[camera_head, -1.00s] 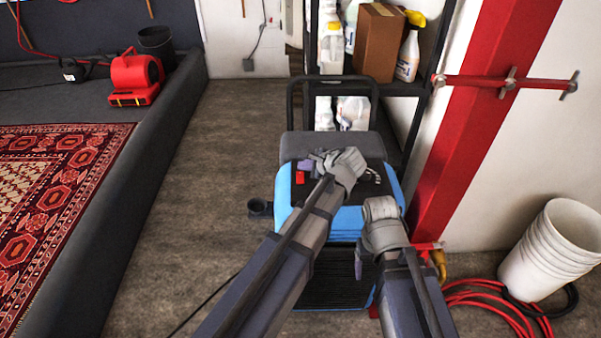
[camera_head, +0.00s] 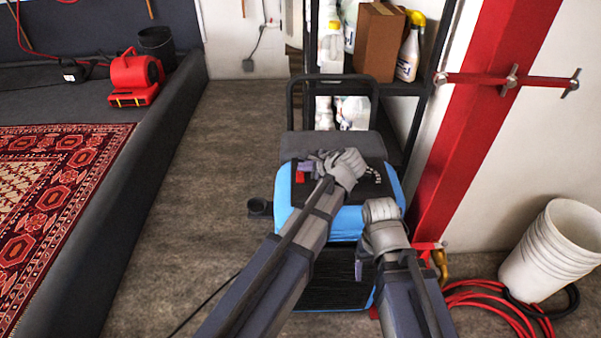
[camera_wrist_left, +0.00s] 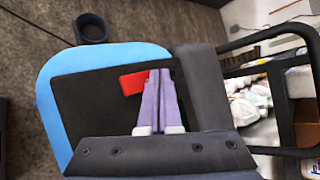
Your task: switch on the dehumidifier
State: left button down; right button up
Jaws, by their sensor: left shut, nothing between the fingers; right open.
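The dehumidifier (camera_head: 283,206) is a blue machine with a black top panel and a dark handle frame, standing upright ahead of me. A red switch (camera_head: 299,177) sits on the left part of its panel. It also shows in the left wrist view (camera_wrist_left: 132,83), its right end beside the fingers. My left gripper (camera_head: 305,166) is shut and empty over the panel, its purple fingertips (camera_wrist_left: 160,74) right beside the switch. I cannot tell whether they touch it. My right gripper (camera_head: 359,270) is open and empty, low in front of the machine's right side.
A black shelf (camera_head: 400,88) with a cardboard box (camera_head: 380,42) and bottles stands behind. A red post (camera_head: 470,120), red hose (camera_head: 480,297) and white buckets (camera_head: 550,250) are at right. The washpit's dark curb (camera_head: 120,210) is at left, with bare floor between.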

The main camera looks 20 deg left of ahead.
aim_at(304, 177)
pick_arm(q)
jog(key=shift+f+b, duration=0.35)
jog(key=shift+f, duration=0.05)
dwell(0.4)
jog(key=shift+r, duration=0.15)
jog(key=shift+r+p, duration=0.7)
jog(key=shift+p, duration=0.15)
jog(key=r+p, duration=0.5)
jog(key=shift+s+d, duration=0.15)
jog(key=shift+s, duration=0.25)
